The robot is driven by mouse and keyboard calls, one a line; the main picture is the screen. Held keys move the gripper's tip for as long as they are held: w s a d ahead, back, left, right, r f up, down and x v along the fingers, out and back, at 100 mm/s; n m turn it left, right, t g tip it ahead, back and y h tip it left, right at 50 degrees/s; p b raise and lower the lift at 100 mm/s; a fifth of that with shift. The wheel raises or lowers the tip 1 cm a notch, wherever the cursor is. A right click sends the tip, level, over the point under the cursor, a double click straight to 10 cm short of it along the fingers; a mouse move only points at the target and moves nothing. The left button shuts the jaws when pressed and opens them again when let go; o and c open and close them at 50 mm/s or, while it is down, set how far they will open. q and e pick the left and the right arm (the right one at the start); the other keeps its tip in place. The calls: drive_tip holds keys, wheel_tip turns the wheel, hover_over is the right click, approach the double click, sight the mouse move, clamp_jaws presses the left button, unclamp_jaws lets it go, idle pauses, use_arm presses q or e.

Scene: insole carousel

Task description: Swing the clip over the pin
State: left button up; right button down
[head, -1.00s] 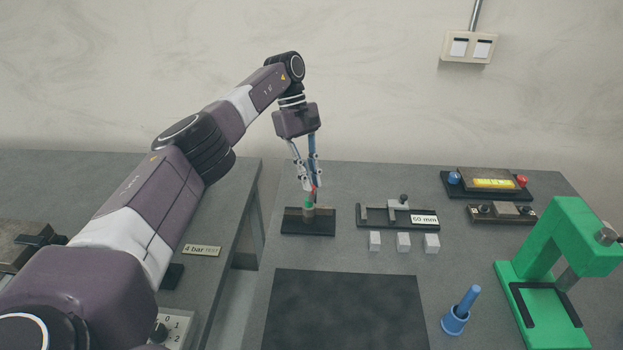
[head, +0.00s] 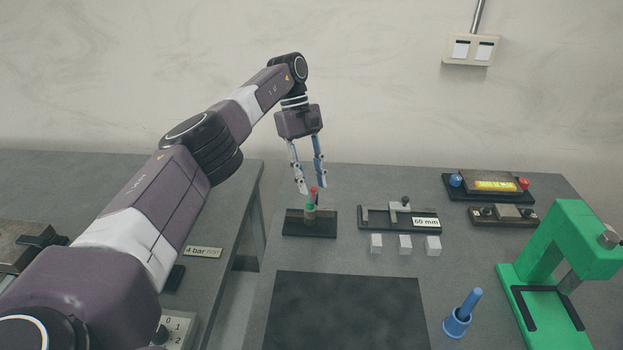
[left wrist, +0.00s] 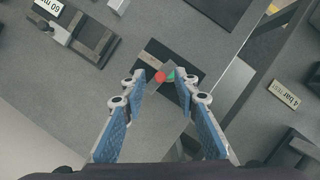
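A small dark fixture (head: 295,228) stands on the bench with a short upright post on it. The post carries a green part (head: 310,206), and a red-tipped part (head: 314,190) rises just above it. Which of these is the clip and which the pin is too small to tell. My left gripper (head: 311,188) is open above the fixture, its fingers spread to either side of the red part. My right gripper is not in view.
A gauge block marked 60 mm (head: 425,222) with several white cubes in front stands right of the fixture. A dark mat (head: 345,310) lies in front. A blue holder (head: 457,322) and a green press (head: 570,240) stand at the right.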

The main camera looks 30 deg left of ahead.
use_arm(q)
wheel_tip(320, 180, up, 10)
idle(0.6)
